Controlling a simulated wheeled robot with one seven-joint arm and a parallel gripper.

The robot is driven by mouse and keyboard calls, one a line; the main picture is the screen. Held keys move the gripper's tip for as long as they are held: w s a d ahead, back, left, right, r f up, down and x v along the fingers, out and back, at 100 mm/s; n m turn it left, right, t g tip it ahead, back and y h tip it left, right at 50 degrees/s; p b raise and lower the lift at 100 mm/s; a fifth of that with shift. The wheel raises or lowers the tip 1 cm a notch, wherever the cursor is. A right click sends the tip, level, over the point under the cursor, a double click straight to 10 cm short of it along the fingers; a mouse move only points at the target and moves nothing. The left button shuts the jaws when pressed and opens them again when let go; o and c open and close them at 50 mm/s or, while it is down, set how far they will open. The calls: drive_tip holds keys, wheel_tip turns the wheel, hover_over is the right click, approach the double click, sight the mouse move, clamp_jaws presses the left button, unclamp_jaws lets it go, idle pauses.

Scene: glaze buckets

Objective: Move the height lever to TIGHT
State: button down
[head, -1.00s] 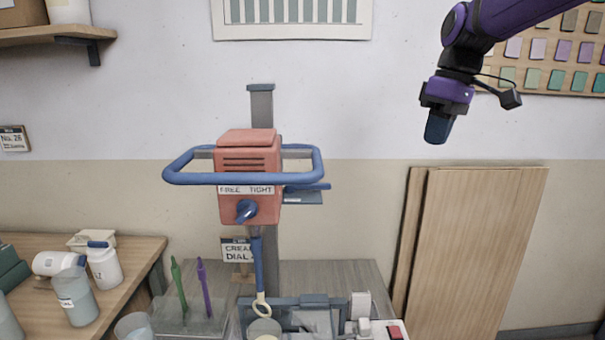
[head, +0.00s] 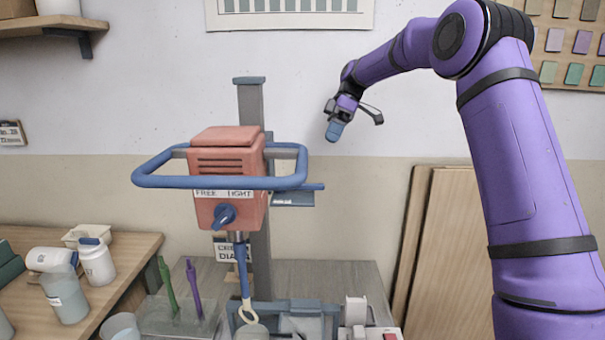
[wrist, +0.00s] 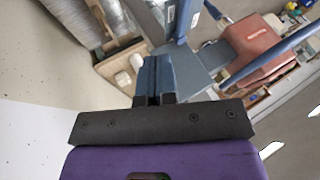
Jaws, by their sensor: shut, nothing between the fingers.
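The red mixer head (head: 229,165) is mounted on a grey upright column (head: 252,105). A white label (head: 224,194) on its front reads FREE on the left and TIGHT on the right. Below the label is a blue lever knob (head: 224,215); its exact pointing is hard to tell. My gripper (head: 335,131) is shut and empty, in the air right of the mixer head and above it, apart from it. In the wrist view its blue fingers (wrist: 154,76) are together, and the red mixer head (wrist: 262,42) shows at upper right. The lever knob is not visible there.
A blue handle loop (head: 220,183) surrounds the mixer head, and a blue bar (head: 306,187) sticks out at right. A shaft (head: 242,270) hangs below. Wooden boards (head: 440,250) lean on the wall at right. Bottles (head: 96,262) stand on the left table.

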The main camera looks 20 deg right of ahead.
sight(300, 187)
drive_tip(key=shift+w+a+f+n, duration=0.15)
drive_tip(key=shift+w+f, duration=0.05)
drive_tip(key=shift+w, duration=0.25)
drive_tip(key=shift+w+a+f+n, duration=0.15)
drive_tip(key=shift+w, duration=0.25)
drive_tip(key=shift+f, duration=0.1)
drive_tip(key=s+a+f, duration=0.6)
drive_tip(key=s+f, duration=0.1)
drive_tip(key=f, duration=0.1)
drive_tip(key=shift+s, duration=0.15)
drive_tip(key=shift+s+r, duration=0.1)
